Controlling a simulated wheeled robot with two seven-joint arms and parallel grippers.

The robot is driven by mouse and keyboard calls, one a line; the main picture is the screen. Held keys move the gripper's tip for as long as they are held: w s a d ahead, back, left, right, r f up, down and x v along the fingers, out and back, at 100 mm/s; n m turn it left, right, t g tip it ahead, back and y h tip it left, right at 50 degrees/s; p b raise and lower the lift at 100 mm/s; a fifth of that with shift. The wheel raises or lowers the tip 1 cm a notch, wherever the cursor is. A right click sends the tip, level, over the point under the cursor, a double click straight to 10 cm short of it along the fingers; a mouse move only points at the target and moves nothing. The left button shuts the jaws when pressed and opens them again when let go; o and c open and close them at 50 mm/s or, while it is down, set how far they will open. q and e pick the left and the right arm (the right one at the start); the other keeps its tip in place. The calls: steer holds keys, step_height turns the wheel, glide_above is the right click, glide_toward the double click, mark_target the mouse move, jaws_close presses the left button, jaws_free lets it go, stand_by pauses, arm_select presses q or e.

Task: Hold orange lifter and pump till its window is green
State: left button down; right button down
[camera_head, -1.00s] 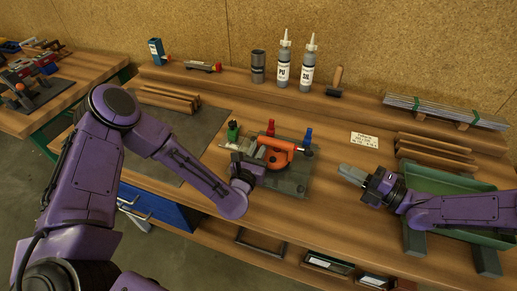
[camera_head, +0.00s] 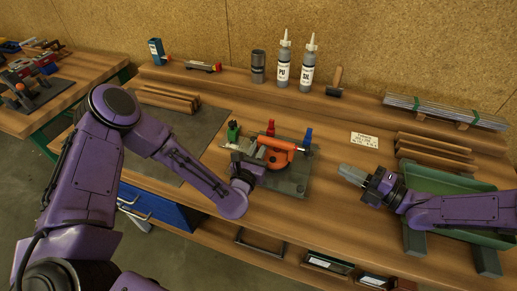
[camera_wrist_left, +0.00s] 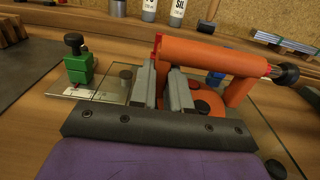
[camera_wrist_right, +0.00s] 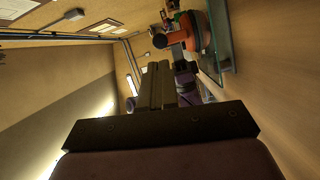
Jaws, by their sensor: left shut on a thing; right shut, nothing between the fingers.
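The orange lifter (camera_head: 278,146) stands near the middle of the bench, its bar-like handle lying across. In the left wrist view the orange handle (camera_wrist_left: 212,58) runs rightward to a dark plunger-like end (camera_wrist_left: 286,73), with a small red mark beside it. My left gripper (camera_head: 258,158) is shut on the lifter near its left end; the exact contact is partly hidden. Its fingers (camera_wrist_left: 163,85) show close together in the left wrist view. My right gripper (camera_head: 350,173) is shut and empty, to the right of the lifter and apart from it. I see no green window.
A white card (camera_head: 364,140) lies behind my right gripper. A green trough (camera_head: 460,195) stands at right. Bare bench lies in front.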

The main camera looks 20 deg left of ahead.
mark_target(307, 151)
steer(key=w+m+t+h, duration=0.1)
steer(key=m+t, duration=0.1)
steer(key=m, duration=0.2)
steer(key=w+d+m+t+h, duration=0.1)
steer(key=m+t, duration=0.2)
steer(key=m, duration=0.1)
steer(key=w+d+m+t+h, duration=0.1)
steer(key=m+t, duration=0.1)
steer(key=m, duration=0.2)
steer(key=shift+f, duration=0.4)
steer(key=shift+a, duration=0.1)
steer(key=a, duration=0.8)
steer(key=shift+a, duration=0.35)
stand_by(1.3)
steer(key=shift+a, duration=0.4)
